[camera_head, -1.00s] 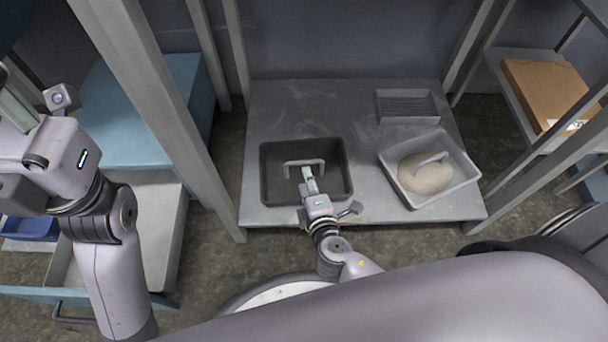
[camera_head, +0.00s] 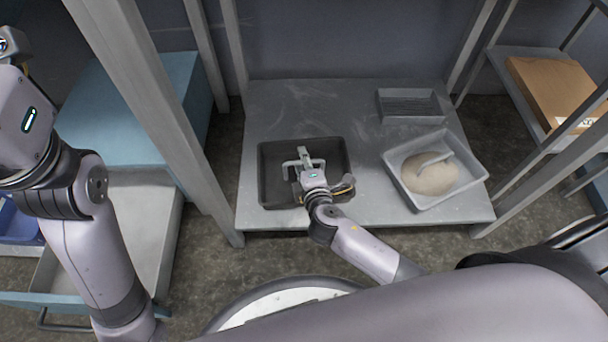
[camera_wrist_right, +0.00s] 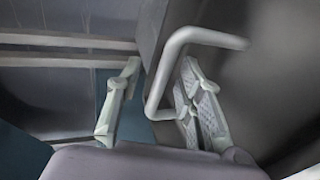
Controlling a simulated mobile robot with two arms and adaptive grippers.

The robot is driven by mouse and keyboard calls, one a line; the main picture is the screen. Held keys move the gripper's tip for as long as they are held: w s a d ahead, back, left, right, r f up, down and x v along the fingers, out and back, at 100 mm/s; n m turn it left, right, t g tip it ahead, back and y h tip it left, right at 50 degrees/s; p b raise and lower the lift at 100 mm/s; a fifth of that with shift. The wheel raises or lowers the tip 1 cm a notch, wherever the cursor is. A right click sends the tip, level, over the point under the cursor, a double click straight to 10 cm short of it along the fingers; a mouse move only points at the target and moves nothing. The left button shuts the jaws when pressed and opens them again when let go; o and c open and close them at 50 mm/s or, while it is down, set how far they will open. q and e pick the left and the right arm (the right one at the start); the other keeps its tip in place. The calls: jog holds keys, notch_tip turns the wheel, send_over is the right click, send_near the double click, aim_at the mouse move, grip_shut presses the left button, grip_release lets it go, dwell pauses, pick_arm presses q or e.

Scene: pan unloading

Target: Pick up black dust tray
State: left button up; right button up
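The black dust tray (camera_head: 265,190) is a dark rectangular tray with a grey bar handle (camera_head: 288,165), on the left part of the grey table. My right gripper (camera_head: 304,154) is over the tray at its handle. In the right wrist view, the handle (camera_wrist_right: 185,38) passes between the two spread fingers of my right gripper (camera_wrist_right: 158,92). The fingers are open, with the handle closer to the right finger. The dark tray surface (camera_wrist_right: 275,85) fills the right side there. My left arm is at the left edge of the head view, and its fingers are out of frame.
A grey tray (camera_head: 470,182) holding a pale round mound with a handle sits at the table's right. A small ribbed grey tray (camera_head: 410,93) lies behind it. Frame posts stand at the table's sides. A cardboard box (camera_head: 550,90) is on the right shelf.

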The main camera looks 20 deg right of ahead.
jog(key=shift+c, duration=0.4)
grip_shut()
dwell(0.5)
